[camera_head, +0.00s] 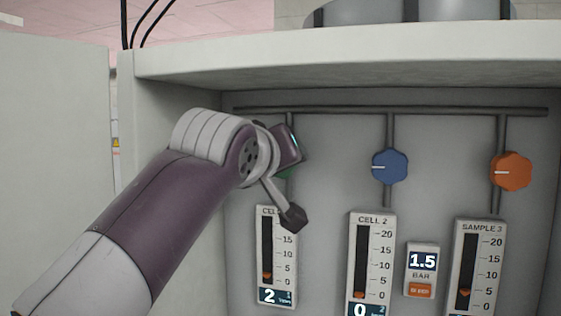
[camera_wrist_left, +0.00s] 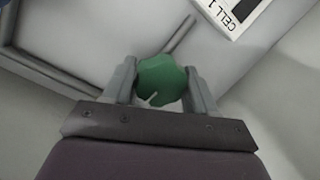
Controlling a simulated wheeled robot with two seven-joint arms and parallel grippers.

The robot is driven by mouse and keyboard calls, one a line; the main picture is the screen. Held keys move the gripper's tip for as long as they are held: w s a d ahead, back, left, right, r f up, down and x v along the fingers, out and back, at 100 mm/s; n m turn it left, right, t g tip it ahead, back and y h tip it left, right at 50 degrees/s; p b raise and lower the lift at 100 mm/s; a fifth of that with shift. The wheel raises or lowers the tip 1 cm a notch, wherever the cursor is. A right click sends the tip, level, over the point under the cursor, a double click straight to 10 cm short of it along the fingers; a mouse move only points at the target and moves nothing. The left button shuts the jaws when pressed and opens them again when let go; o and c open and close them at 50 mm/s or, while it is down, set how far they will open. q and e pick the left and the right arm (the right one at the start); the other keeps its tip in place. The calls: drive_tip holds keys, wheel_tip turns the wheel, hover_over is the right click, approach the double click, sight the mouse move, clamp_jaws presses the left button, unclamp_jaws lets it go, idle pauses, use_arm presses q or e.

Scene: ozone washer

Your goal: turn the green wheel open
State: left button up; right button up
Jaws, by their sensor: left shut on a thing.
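The green wheel (camera_wrist_left: 162,80) sits between the two fingers of my left gripper (camera_wrist_left: 161,88) in the left wrist view, with a finger on each side. A white mark shows near its lower edge. In the head view only a small green part of the wheel (camera_head: 286,173) shows; my left gripper (camera_head: 288,150) and wrist hide the rest. My left gripper is shut on the wheel. The cell 1 gauge (camera_head: 275,255) below shows 2 on its display, and its top is partly covered by my arm. My right gripper is not in view.
A blue wheel (camera_head: 390,167) and an orange wheel (camera_head: 511,172) are on pipes to the right. Below them are the cell 2 gauge (camera_head: 371,262), a 1.5 bar display (camera_head: 422,262) and the sample 3 gauge (camera_head: 478,262). The cabinet's top edge (camera_head: 350,57) overhangs the panel.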

use_arm(q)
drive_tip(key=m+y, duration=0.1)
drive_tip(key=m, duration=0.2)
drive_tip(key=shift+f+m, duration=0.15)
drive_tip(key=shift+m, duration=0.25)
drive_tip(key=m+t+b, duration=0.1)
drive_tip(key=m, duration=0.2)
drive_tip(key=shift+y, duration=0.4)
drive_tip(key=m+b, duration=0.1)
drive_tip(key=m, duration=0.4)
drive_tip(key=shift+t, duration=0.4)
drive_tip(key=shift+r+m+t, duration=0.2)
drive_tip(key=shift+m+t, duration=0.1)
drive_tip(key=shift+m, duration=0.9)
drive_tip(key=shift+s+r+m, duration=0.1)
drive_tip(key=shift+m, duration=0.2)
drive_tip(key=o, duration=1)
